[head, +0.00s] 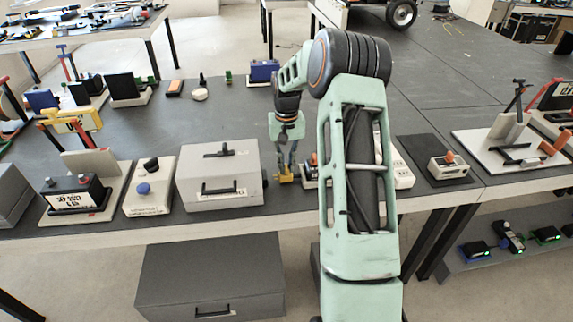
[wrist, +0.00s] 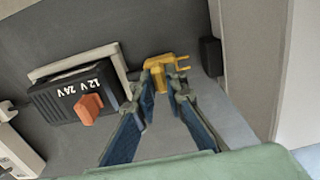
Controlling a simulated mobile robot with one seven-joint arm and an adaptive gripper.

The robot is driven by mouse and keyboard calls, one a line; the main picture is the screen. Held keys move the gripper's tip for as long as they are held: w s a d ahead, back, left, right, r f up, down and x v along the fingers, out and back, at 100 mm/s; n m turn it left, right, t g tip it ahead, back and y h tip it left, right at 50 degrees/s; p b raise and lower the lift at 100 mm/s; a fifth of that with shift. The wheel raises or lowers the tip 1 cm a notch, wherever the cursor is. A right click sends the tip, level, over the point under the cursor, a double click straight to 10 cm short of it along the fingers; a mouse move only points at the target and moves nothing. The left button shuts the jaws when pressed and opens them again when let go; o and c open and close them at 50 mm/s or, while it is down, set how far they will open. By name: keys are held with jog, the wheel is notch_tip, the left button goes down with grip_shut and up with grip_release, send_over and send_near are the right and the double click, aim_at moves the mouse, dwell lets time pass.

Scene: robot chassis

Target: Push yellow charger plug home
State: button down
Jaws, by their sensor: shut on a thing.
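The yellow charger plug (wrist: 158,70) is at my fingertips in the wrist view, with its two prongs pointing right. A small black block (wrist: 211,56) lies just beyond the prongs, with a visible gap between; I cannot tell whether it is a socket. My gripper (wrist: 165,88) is shut on the plug, one finger on each side of its lower part. In the head view, my gripper (head: 286,165) points down at the bench beside the grey case, with the yellow plug (head: 286,177) low at its tips.
A black unit marked 12 V 2A (wrist: 75,100) with an orange lever (wrist: 89,108) stands close on the left in the wrist view. The grey case (head: 220,172) stands left of my gripper in the head view. Bare bench (head: 220,115) lies behind the case.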

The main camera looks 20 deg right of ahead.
jog(key=shift+w+a, duration=0.3)
jog(key=shift+a, duration=0.65)
jog(key=shift+w+a, duration=0.3)
jog(key=shift+a, duration=0.65)
jog(key=c, duration=2)
grip_release()
jog(key=shift+a, duration=0.1)
jog(key=shift+o, duration=0.2)
jog(key=shift+r, duration=0.1)
jog(key=shift+r, duration=0.35)
notch_tip(320, 180, up, 11)
